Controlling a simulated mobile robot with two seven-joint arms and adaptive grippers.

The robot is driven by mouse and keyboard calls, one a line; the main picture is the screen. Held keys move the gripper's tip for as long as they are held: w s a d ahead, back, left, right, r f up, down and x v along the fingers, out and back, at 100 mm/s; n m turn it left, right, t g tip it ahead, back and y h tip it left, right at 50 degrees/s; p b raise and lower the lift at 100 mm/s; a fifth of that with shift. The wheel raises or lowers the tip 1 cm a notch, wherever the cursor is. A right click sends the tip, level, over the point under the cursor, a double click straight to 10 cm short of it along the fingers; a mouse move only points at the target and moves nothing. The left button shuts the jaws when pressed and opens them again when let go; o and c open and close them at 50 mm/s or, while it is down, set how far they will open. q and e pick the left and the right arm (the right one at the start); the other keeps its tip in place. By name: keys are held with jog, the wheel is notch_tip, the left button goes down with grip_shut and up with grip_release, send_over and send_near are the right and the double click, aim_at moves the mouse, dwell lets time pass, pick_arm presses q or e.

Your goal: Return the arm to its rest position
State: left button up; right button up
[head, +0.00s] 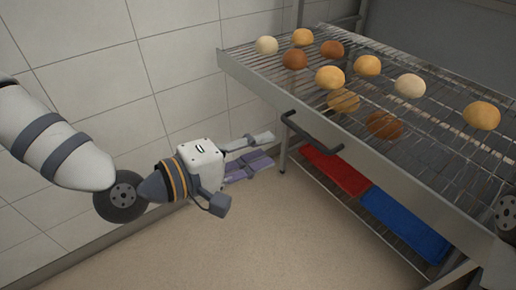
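My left arm comes in from the left, and its gripper (258,152) hangs over the floor, left of the wire rack. Its fingers point right and look apart, with nothing visible between them. The gripper appears clear of the rack and its dark handle (312,132). My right gripper is out of view; only a small part of my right arm shows at the right edge.
Several round buns (329,77), pale to brown, sit on the rack's wire top (455,150). A red item (335,168) and a blue item (405,222) lie on the lower shelf. A tiled wall (90,60) stands behind my arm. The beige floor (240,250) in front is clear.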

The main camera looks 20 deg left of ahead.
pick_arm(q)
jog(key=s+f+m+g+y+p, duration=0.25)
jog(key=s+f+m+g, duration=0.4)
jog(key=s+f, duration=1.05)
jog(key=s+a+f+m+g+y, duration=0.2)
jog(key=s+a+f+g+y, duration=0.1)
jog(key=s, duration=0.6)
jog(key=s+a+f+m+g+y, duration=0.2)
jog(key=s+a+f+g+y, duration=0.1)
jog(key=s+a, duration=0.4)
jog(key=shift+s+a+f+g+y, duration=0.35)
jog(key=shift+s+f+g, duration=0.35)
jog(key=shift+s+g, duration=0.5)
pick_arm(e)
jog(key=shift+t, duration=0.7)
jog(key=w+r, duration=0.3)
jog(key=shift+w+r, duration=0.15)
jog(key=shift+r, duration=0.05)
pick_arm(q)
jog(key=shift+w+d, duration=0.1)
dwell(2.2)
